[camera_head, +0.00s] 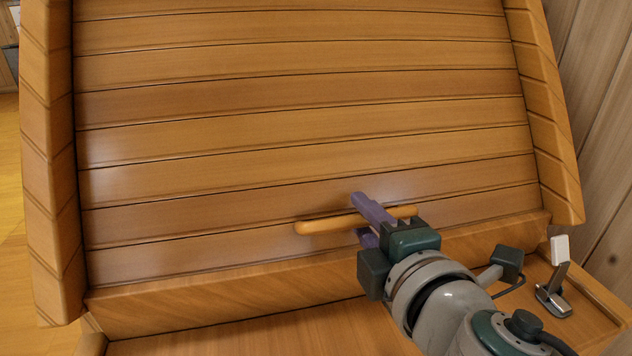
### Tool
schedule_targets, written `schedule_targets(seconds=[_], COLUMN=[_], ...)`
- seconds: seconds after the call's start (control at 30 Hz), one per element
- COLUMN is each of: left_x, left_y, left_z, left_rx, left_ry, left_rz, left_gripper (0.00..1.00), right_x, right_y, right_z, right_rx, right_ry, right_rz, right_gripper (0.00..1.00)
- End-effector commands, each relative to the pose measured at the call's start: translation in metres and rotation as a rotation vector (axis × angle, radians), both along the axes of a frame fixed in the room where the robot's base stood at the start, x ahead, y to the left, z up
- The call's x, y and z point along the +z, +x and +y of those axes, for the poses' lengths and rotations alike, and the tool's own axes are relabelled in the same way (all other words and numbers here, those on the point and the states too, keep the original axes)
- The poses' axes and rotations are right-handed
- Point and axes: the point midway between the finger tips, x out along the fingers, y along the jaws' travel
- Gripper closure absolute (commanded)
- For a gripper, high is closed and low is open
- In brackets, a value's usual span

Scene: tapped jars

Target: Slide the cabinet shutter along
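The cabinet shutter (300,100) is a sloping sheet of brown wooden slats between two wooden side frames, and it fills most of the view. An orange-brown bar handle (328,226) lies across its lower slats. My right gripper (370,221) is at the right half of this handle. One purple finger crosses over the bar and the other shows just below it. The bar passes between the fingers, but I cannot tell whether they are closed tight on it. My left gripper is not in view.
A wooden ledge (250,334) runs below the shutter. A small metal bracket with a white-tipped lever (560,250) stands on it at the right. A side frame (50,170) borders the shutter at the left, and another (548,110) at the right. A plank wall (605,130) rises close beyond.

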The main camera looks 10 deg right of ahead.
Motion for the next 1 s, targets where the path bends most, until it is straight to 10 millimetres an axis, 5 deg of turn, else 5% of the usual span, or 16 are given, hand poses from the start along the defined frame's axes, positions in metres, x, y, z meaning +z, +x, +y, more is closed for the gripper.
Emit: schedule_targets(seconds=[0.07,0.33,1.0], left_x=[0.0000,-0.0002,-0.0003], left_y=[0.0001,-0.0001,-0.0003], left_z=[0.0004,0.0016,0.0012], left_rx=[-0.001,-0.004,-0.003], left_ry=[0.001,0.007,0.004], left_rz=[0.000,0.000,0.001], left_gripper=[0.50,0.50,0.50], right_x=[0.0000,-0.0001,-0.0001], right_y=[-0.0002,-0.0004,-0.0005], right_z=[0.0000,-0.0001,-0.0002], right_rx=[0.000,0.000,-0.001], right_ry=[0.000,0.001,0.001], right_rz=[0.000,0.000,0.000], right_gripper=[0.69,0.99,1.00])
